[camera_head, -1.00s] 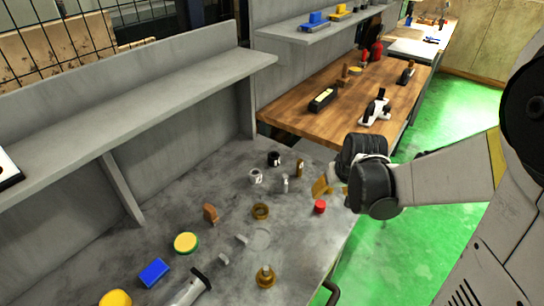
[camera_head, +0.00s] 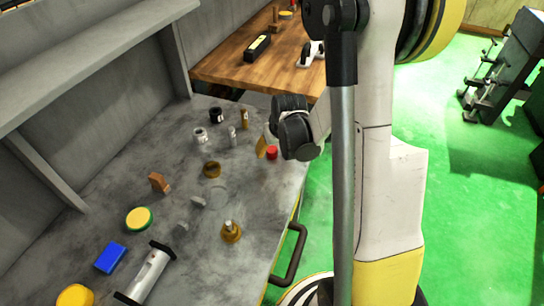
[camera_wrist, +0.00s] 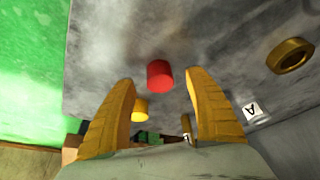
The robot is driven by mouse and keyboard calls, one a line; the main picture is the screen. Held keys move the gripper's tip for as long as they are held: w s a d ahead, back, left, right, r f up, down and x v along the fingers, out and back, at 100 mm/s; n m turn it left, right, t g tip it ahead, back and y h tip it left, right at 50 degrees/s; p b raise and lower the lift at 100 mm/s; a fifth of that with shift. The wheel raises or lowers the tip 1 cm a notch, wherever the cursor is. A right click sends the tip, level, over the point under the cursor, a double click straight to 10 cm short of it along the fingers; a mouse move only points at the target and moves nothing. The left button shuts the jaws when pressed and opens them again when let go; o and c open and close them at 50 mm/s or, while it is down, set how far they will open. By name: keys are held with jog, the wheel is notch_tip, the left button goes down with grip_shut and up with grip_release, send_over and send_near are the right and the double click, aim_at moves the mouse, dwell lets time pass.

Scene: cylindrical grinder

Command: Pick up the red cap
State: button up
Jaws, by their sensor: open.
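The red cap (camera_head: 272,152) is a small red cylinder on the grey worktop (camera_head: 205,238), near its right edge. In the wrist view the red cap (camera_wrist: 160,74) shows beyond and between my two yellow fingers, with clear gaps on both sides. My gripper (camera_wrist: 160,100) is open and empty. In the head view my gripper (camera_head: 264,146) is just left of and very near the cap, and the wrist hides part of the fingers. I cannot tell the exact distance to the cap.
A yellow piece (camera_wrist: 139,110) lies near the cap. A wall (camera_head: 70,120) rises at the left. The wooden bench (camera_head: 235,70) is behind.

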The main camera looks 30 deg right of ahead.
jog(key=shift+w+f, duration=0.25)
jog(key=shift+f, duration=0.45)
jog(key=shift+r, duration=0.1)
jog(key=c, duration=1.1)
jog(key=shift+o, duration=0.2)
